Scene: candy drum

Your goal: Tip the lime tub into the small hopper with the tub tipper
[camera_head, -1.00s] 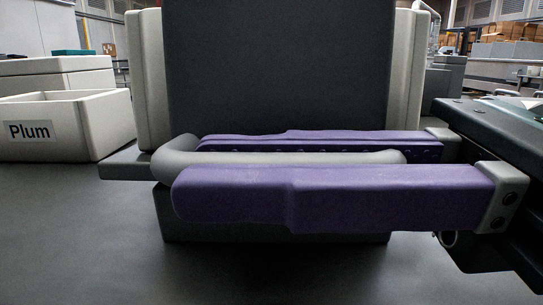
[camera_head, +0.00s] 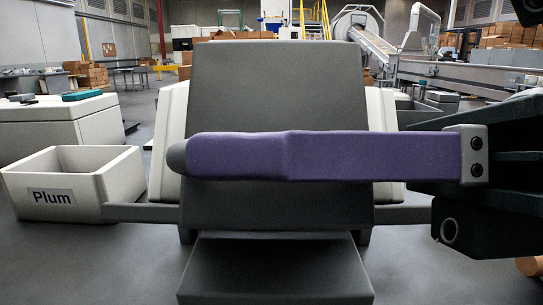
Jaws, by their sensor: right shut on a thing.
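A dark grey panel (camera_head: 262,95), which looks like part of the tub tipper, leans back in the centre. My right gripper (camera_head: 205,157) reaches in from the right across the front of it. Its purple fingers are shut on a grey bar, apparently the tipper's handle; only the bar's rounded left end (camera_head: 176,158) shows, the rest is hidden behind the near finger. Pale walls (camera_head: 386,122) stand behind the panel on both sides; I cannot tell whether they belong to a tub or the hopper. No lime label is visible. My left gripper is out of view.
A white open bin labelled Plum (camera_head: 85,205) stands at the left. A pale cabinet (camera_head: 60,128) is behind it. A dark flat ledge (camera_head: 275,270) juts toward me at the bottom. Dark floor is clear at the lower left. Boxes and a conveyor (camera_head: 440,72) are far behind.

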